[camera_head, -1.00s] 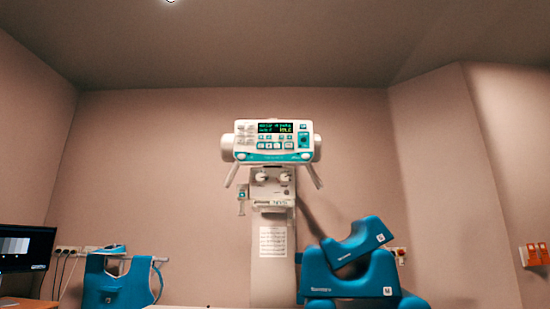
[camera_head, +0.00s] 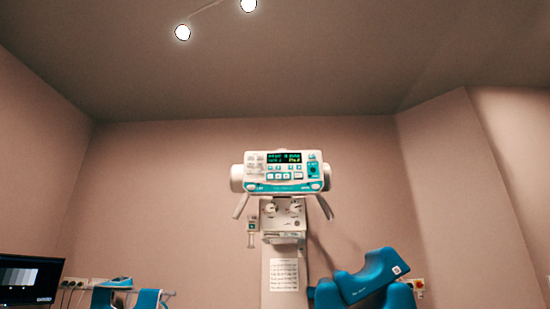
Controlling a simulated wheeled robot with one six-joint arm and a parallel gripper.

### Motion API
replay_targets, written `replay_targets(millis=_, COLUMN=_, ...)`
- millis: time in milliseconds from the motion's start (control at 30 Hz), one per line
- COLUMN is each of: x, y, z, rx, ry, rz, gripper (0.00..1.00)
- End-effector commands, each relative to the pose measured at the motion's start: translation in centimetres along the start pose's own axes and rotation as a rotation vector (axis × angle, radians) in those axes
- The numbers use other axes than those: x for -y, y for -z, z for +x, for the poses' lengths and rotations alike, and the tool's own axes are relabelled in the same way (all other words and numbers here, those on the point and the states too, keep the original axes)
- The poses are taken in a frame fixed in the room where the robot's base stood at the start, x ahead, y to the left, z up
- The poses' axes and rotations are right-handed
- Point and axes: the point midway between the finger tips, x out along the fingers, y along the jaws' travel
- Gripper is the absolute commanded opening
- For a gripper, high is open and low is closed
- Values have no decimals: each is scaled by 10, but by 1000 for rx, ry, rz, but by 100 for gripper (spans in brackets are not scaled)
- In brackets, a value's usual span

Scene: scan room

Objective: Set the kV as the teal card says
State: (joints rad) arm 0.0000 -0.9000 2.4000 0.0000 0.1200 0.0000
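A white and teal control console (camera_head: 286,172) is mounted on a white column against the far wall, near the middle of the view. It has a dark display (camera_head: 284,158) with green and yellow characters, too small to read, and a row of buttons (camera_head: 278,176) under it. Two handles slant down from its sides. A small teal-topped item (camera_head: 251,226) hangs at the left of the column; I cannot tell whether it is a card. No teal card can be made out for certain. My gripper is not in view.
Blue padded supports (camera_head: 365,283) stand at the lower right of the column. A monitor (camera_head: 28,280) is at the lower left, with a blue item (camera_head: 128,298) beside it. Floor and table are out of view.

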Motion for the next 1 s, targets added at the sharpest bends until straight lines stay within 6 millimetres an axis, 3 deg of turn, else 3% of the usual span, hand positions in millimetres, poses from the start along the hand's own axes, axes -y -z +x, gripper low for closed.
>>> replay_targets(millis=100, x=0, y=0, z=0, rx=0, ry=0, rz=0, gripper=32)
replay_targets(millis=267, x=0, y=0, z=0, rx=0, ry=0, rz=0, gripper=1)
replay_targets(millis=1000, x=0, y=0, z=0, rx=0, ry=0, rz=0, gripper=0)
